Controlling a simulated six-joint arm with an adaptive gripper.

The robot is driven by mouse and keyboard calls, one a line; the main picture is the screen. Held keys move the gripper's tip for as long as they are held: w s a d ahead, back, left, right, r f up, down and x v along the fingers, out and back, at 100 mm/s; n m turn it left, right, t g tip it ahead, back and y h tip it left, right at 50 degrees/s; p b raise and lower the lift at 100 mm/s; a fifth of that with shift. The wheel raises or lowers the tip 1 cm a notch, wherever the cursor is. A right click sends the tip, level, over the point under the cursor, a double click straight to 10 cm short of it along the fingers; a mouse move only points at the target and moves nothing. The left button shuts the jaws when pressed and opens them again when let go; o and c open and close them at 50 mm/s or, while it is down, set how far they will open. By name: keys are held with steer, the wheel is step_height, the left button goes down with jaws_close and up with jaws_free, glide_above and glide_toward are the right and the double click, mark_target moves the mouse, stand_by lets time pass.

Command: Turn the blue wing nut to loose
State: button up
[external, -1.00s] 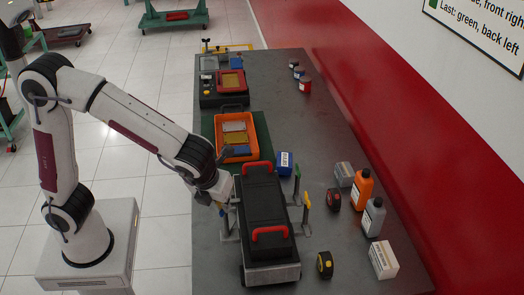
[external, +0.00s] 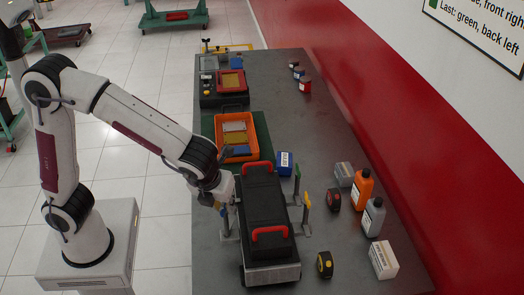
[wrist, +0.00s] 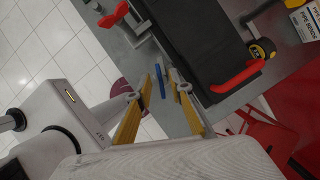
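In the external view my gripper (external: 224,202) is low at the left side of the black engine trainer (external: 262,205), and the wing nut is hard to make out there. The trainer has red handles at both ends.
Green (external: 297,170) and yellow (external: 307,200) wing nuts stand on posts along the trainer's right side. A red piece (wrist: 113,15) shows at the upper left of the wrist view. An orange bin (external: 262,130) lies behind the trainer. Bottles, boxes and tape measures stand to the right.

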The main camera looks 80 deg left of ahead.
steer(key=shift+r+m, duration=0.1)
steer(key=shift+m, duration=0.4)
steer(key=shift+s+a+m+t+h, duration=0.1)
steer(key=shift+m+t+h, duration=0.3)
steer(key=shift+m, duration=0.85)
steer(key=shift+m+t+h, duration=0.2)
steer(key=shift+m+t, duration=0.4)
steer(key=shift+m, duration=0.65)
steer(key=v, duration=0.8)
steer(key=s+a+n+t+h, duration=0.1)
steer(key=s+a+n+h, duration=0.1)
steer(key=s+n, duration=1.5)
steer(key=shift+s+a+r+n+t+h, duration=0.35)
steer(key=shift+a+n, duration=0.35)
steer(key=shift+n, duration=5.2)
